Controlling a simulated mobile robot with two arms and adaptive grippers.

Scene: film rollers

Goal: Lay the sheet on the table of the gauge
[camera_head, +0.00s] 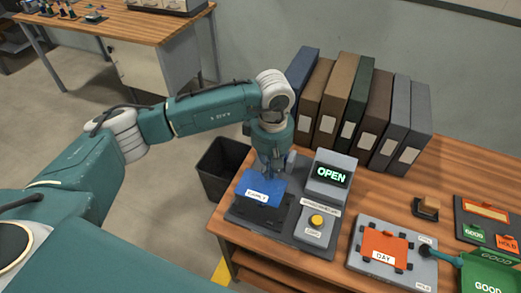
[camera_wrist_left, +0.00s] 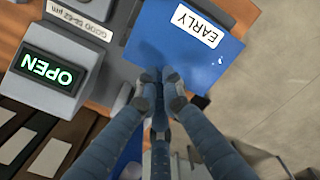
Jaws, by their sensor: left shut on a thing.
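The blue sheet (camera_head: 259,187) has a white label, which reads EARLY in the left wrist view (camera_wrist_left: 185,45). My left gripper (camera_head: 272,171) is shut on the sheet's edge; its fingertips (camera_wrist_left: 160,76) meet at that edge. The gauge (camera_head: 329,170) is grey, with a lit green OPEN display and a yellow button (camera_head: 317,221). Its dark flat table (camera_head: 262,217) lies under the sheet and is partly hidden by it. I cannot tell whether the sheet touches the table. The gauge's display also shows in the left wrist view (camera_wrist_left: 46,68). My right gripper is not in view.
A row of binders (camera_head: 345,105) stands behind the gauge. A grey board with an orange DAY sheet (camera_head: 386,249) lies to its right, with a green GOOD tray (camera_head: 490,272) beyond. A black bin (camera_head: 222,165) stands on the floor to the left of the bench.

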